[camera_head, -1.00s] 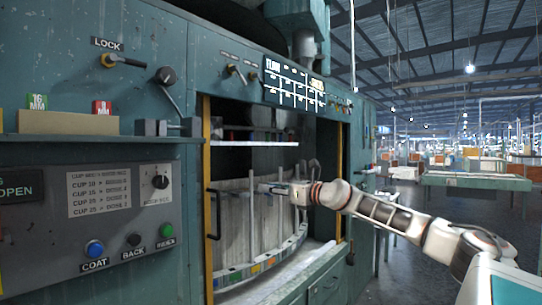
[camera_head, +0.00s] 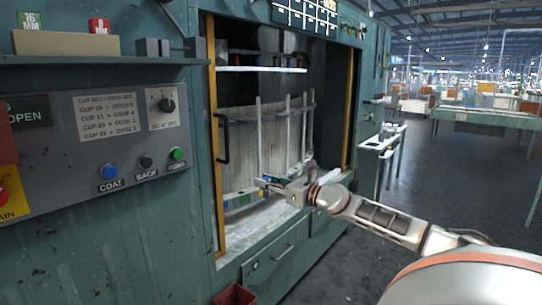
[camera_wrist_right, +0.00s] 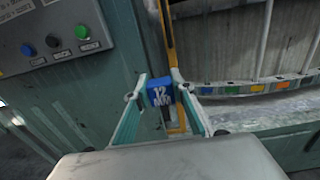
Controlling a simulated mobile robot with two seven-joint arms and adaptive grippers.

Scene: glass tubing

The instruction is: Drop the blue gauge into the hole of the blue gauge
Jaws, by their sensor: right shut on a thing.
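The blue gauge (camera_wrist_right: 160,93), a small block marked 12 MM, is between the two fingertips of my right gripper (camera_wrist_right: 161,88). In the head view, my right gripper (camera_head: 275,182) is in front of the machine's lower opening, and the gauge shows only as a small blue patch there. A tan gauge block (camera_head: 68,43) lies on the shelf at upper left. A green 16 MM gauge (camera_head: 29,20) and a red 8 MM gauge (camera_head: 98,26) stand in it. Any hole between them is hidden by the viewing angle. My left gripper is out of view.
A control panel (camera_head: 125,130) with COAT and BACK buttons is below the shelf (camera_head: 120,61). The opening has a yellow post (camera_head: 216,150) and black handle (camera_head: 222,140). A dark red bin (camera_head: 234,296) is at the bottom.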

